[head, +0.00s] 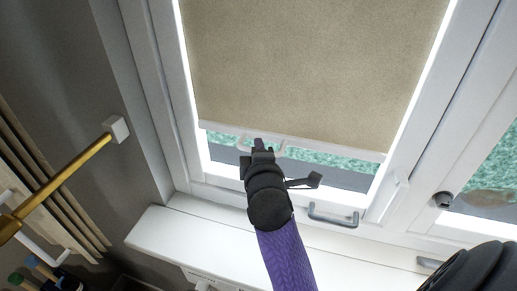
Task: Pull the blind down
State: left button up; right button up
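The tan roller blind (310,65) covers most of the window pane. Its pale bottom bar (340,149) hangs a little above the lower window frame, with a strip of glass showing below. A small pale loop handle (281,147) hangs at the bar, left of its middle. My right gripper (259,147) is at this handle and hides its middle part. I see the gripper from behind, so I cannot tell whether its fingers are closed around the handle. My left gripper is not in view.
A grey window handle (333,215) sits on the lower frame. Below is a white sill (190,238). At left, a brass rod (65,172) sticks out from a white wall bracket (117,128). Another window pane (495,180) is at right.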

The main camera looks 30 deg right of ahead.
grip_shut()
jog(key=shift+f, duration=0.1)
dwell(1.0)
